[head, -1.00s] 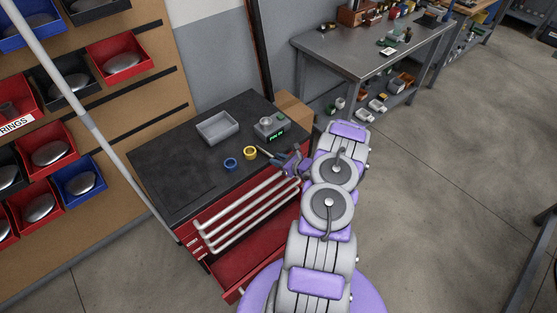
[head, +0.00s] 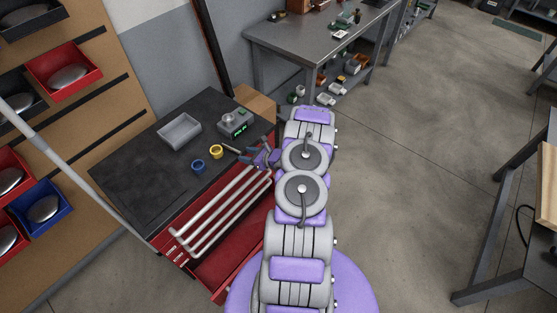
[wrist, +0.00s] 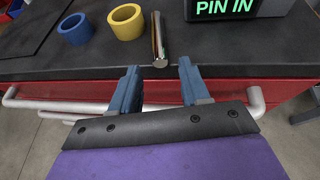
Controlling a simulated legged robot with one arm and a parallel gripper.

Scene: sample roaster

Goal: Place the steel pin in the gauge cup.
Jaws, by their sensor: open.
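The steel pin (wrist: 159,42) lies on the dark bench top, its near end at the front edge in the wrist view. In the head view it is a small light bar (head: 231,149). My gripper (wrist: 158,72) is open and empty, its blue fingers just short of the pin, which lines up with the gap between them. In the head view my gripper (head: 251,155) is at the bench's right edge. A grey gauge box (head: 236,124) with a round cup-like part (head: 233,115) on top stands behind the pin. Its green display reads "PIN IN" (wrist: 226,8) in the wrist view; the cup is out of that view.
A blue ring (head: 198,166) and a yellow ring (head: 216,152) lie left of the pin. A grey tray (head: 179,131) stands behind them. The red cabinet's light rails (head: 215,211) run below the bench edge. The bench's left part is clear.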

